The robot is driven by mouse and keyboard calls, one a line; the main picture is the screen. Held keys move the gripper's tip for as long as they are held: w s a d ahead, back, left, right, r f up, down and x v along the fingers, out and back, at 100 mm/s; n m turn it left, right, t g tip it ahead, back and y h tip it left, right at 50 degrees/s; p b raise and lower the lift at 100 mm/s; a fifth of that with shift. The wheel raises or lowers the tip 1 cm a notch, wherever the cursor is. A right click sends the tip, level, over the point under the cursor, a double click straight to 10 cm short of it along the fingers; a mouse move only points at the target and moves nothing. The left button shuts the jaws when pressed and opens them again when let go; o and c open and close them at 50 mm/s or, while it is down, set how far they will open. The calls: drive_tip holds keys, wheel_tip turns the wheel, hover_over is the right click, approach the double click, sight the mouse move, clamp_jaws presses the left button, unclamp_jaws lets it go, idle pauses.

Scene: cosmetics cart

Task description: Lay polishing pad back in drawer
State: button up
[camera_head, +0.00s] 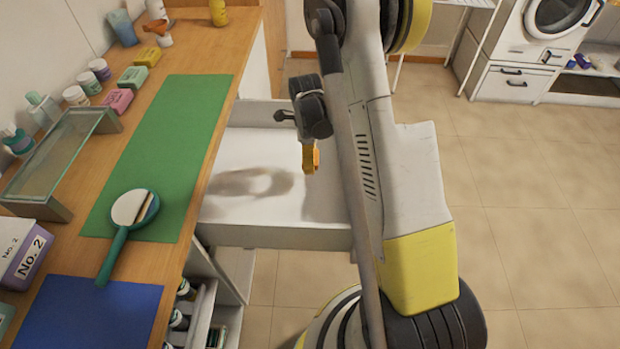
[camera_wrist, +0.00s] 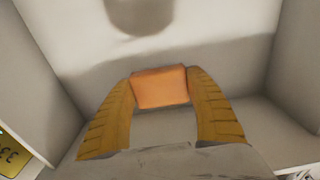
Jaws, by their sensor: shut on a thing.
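The polishing pad looks like a small orange block (camera_wrist: 160,87) between my fingers in the wrist view. My gripper (camera_head: 309,158) is shut on it, with yellow-orange fingers on both sides. In the head view the pad is hard to tell from the fingers. The white drawer (camera_head: 275,237) is pulled out from the wooden counter, and my gripper is over its right part. The drawer's pale floor (camera_wrist: 215,30) shows beyond the pad in the wrist view, with walls at left and right. How high the pad is above the floor is hard to tell.
The drawer floor looks bare apart from shadows. The wooden counter on the left holds a green mat (camera_head: 185,120), a blue mat (camera_head: 85,315), a teal-handled round brush or mirror (camera_head: 113,255), a glass-topped stand (camera_head: 55,150) and several jars. Shelves with bottles (camera_head: 180,320) sit below.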

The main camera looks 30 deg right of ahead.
sight(310, 179)
wheel_tip(310, 179, down, 8)
drive_tip(key=b, duration=0.3)
drive_tip(key=shift+f, duration=0.1)
drive_tip(key=shift+f, duration=0.1)
drive_tip(key=o, duration=1.1)
